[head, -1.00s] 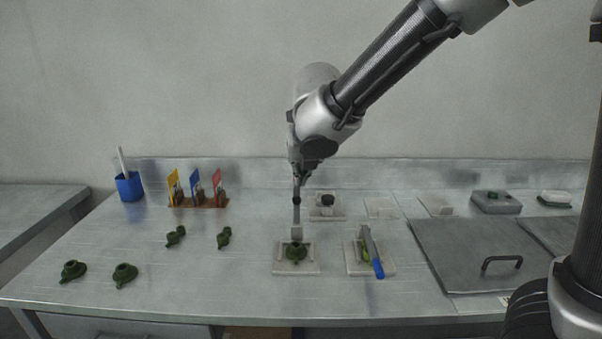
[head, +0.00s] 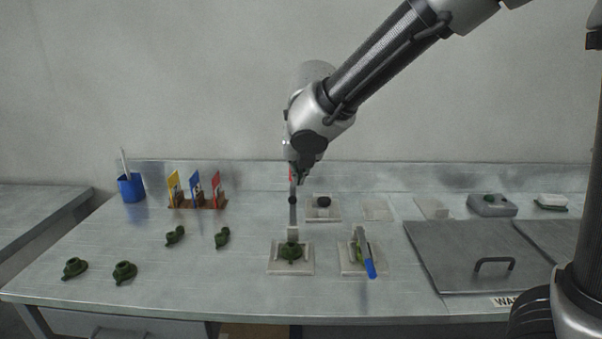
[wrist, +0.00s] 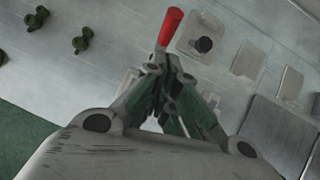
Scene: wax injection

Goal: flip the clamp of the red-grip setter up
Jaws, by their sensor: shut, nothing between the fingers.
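The red-grip setter is a pale plate (head: 278,268) with a dark green piece (head: 291,252) on it. Its clamp bar (head: 293,214) stands roughly upright behind that piece, with a dark knob partway up. The red grip (wrist: 170,27) is plain in the wrist view; in the head view only a bit of red (head: 291,177) shows at the bar's top, beside my gripper. My gripper (wrist: 160,66) is shut and empty, close to the red grip. I cannot tell whether they touch. In the head view my gripper (head: 297,174) partly hides the grip.
To the right, a blue-grip setter (head: 347,268) has its clamp lying forward, blue handle (head: 369,268) toward the front. A plate with a dark knob (head: 324,202) stands behind. Several green pieces (head: 124,272) lie left. A metal lid (head: 460,255) covers the right side.

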